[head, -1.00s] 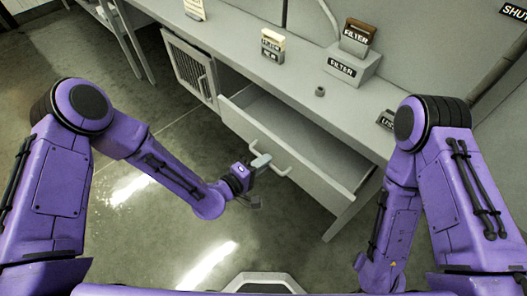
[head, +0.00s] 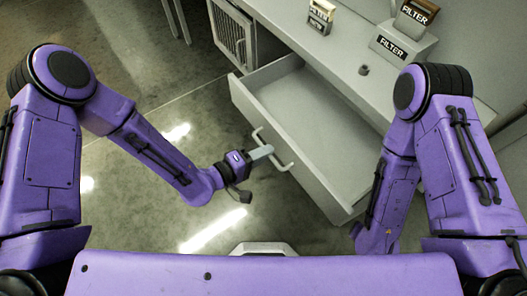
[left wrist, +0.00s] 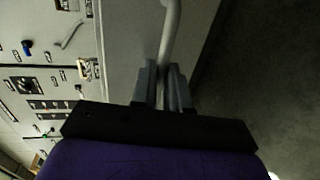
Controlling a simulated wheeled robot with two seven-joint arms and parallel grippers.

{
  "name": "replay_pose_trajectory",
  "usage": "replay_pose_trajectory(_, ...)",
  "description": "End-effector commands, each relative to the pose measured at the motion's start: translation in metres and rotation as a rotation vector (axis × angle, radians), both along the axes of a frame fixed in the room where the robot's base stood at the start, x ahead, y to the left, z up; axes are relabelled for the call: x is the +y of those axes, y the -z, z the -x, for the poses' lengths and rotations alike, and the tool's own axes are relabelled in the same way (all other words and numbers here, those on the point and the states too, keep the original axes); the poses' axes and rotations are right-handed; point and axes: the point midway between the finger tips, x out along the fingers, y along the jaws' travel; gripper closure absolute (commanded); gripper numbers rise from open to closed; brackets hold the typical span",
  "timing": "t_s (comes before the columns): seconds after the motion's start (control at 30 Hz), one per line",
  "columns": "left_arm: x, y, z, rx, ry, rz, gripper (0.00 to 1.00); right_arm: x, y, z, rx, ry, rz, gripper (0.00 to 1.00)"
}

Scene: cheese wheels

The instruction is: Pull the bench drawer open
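The bench drawer (head: 312,187) stands well out from the grey bench, and its inside shows bare and empty. Its light bar handle (head: 288,167) runs along the front panel. My left gripper (head: 262,152) is at this handle, level with the drawer front. In the left wrist view the two grey fingers (left wrist: 166,84) close around the handle (left wrist: 172,25), with the pale drawer front (left wrist: 128,45) beside them. My right arm hangs at the right near the drawer's end; its gripper is hidden.
The bench top (head: 340,75) holds a small black-and-cream box (head: 320,17), a grey block labelled FILTER (head: 400,45) with a brown-topped box (head: 416,14), and a small dark ring (head: 363,70). A grilled cabinet (head: 232,35) is left of the drawer. The floor (head: 150,110) is clear.

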Motion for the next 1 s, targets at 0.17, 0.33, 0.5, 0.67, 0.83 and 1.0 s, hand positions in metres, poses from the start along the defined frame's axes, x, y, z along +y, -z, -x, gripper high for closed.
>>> replay_pose_trajectory(0.17,0.0,0.0,0.0,0.001,-0.001,0.0,0.63,0.0,0.0,0.0,0.0,0.0,0.0,0.34)
replay_pose_trajectory(0.33,0.001,0.0,0.0,0.0,-0.002,0.0,0.63,0.0,0.0,0.0,0.0,0.0,0.0,0.34)
replay_pose_trajectory(0.5,0.019,-0.003,0.011,0.003,-0.007,0.001,0.63,0.0,0.005,0.0,0.0,0.0,0.0,0.34)
replay_pose_trajectory(0.67,0.05,-0.011,0.034,0.002,-0.008,0.001,0.63,0.0,0.011,0.0,0.0,0.0,0.0,0.34)
replay_pose_trajectory(0.83,0.076,-0.019,0.053,0.0,-0.004,0.0,0.63,0.0,0.013,0.0,0.0,0.0,0.0,0.34)
replay_pose_trajectory(1.0,0.084,-0.022,0.06,0.0,-0.002,0.0,0.63,0.0,0.013,0.0,0.0,0.0,0.0,0.34)
